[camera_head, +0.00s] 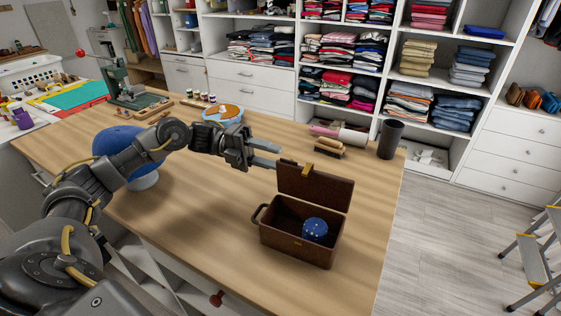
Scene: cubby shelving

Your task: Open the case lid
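The brown case (283,238) stands on the wooden table near its right side. Its lid (322,190) is raised and stands roughly upright along the back edge, with a brass-coloured latch (308,170) at its top. A blue ball with light spots (314,229) lies inside the case. A dark handle (259,214) is on the case's left side. My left gripper (268,155) is just left of the lid's upper left corner, with its two fingers apart and nothing between them. I cannot tell whether a fingertip touches the lid. My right gripper is not in view.
A brush (330,150), a roll (350,136) and a dark cup (390,140) stand behind the case. A blue bowl (222,118) is at the back. A large blue rounded object (112,142) is beside my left arm. The table left of the case is clear.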

